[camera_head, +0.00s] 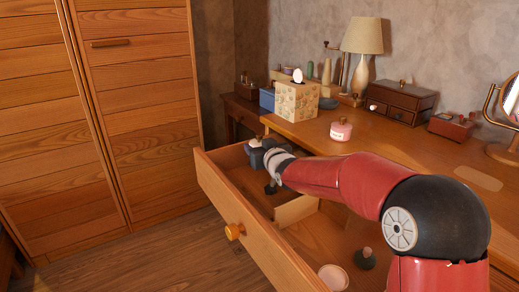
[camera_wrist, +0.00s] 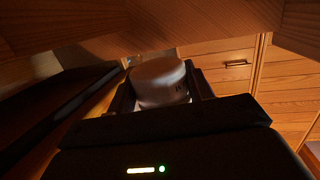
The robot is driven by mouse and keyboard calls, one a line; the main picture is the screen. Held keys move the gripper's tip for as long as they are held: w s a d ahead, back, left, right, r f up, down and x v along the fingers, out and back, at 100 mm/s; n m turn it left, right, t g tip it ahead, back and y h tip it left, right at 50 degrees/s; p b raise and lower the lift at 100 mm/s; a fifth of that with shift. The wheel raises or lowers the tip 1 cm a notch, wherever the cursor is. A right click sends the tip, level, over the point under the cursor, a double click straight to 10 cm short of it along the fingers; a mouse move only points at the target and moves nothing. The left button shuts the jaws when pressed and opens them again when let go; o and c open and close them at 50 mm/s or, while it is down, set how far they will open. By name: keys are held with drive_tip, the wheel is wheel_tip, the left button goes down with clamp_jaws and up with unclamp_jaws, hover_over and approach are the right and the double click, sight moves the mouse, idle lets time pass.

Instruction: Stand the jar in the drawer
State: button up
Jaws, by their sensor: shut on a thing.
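A pale jar (camera_wrist: 160,82) with dark lettering sits between the two dark fingers in the wrist view. My gripper (camera_head: 258,154) is shut on it. In the head view the gripper is at the far end of the open wooden drawer (camera_head: 243,222), over or in its far compartment. There the jar is mostly hidden by the gripper and wrist, and I cannot tell whether it touches the drawer floor. A wooden divider (camera_head: 296,210) separates the far compartment from the near one.
The near compartment holds a dark round bottle (camera_head: 365,259) and a pink round item (camera_head: 333,277). A pink jar (camera_head: 341,130), a tissue box (camera_head: 297,101), a lamp (camera_head: 361,42) and a small chest (camera_head: 399,102) stand on the tabletop above. A wardrobe (camera_head: 140,110) is at left.

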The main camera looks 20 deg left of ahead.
drive_tip(key=shift+f, duration=0.15)
drive_tip(key=shift+f+b, duration=0.35)
drive_tip(key=shift+b, duration=0.15)
drive_tip(key=shift+f+b, duration=0.2)
drive_tip(key=shift+b, duration=0.1)
drive_tip(key=o, duration=1.4)
drive_tip(key=shift+r+p, duration=0.9)
drive_tip(key=shift+p, duration=0.2)
drive_tip(key=f+b+v, duration=0.1)
drive_tip(key=v, duration=0.6)
drive_tip(key=shift+s+d+r+b, duration=0.15)
drive_tip(key=shift+s+r+b, duration=0.05)
drive_tip(key=shift+b, duration=0.1)
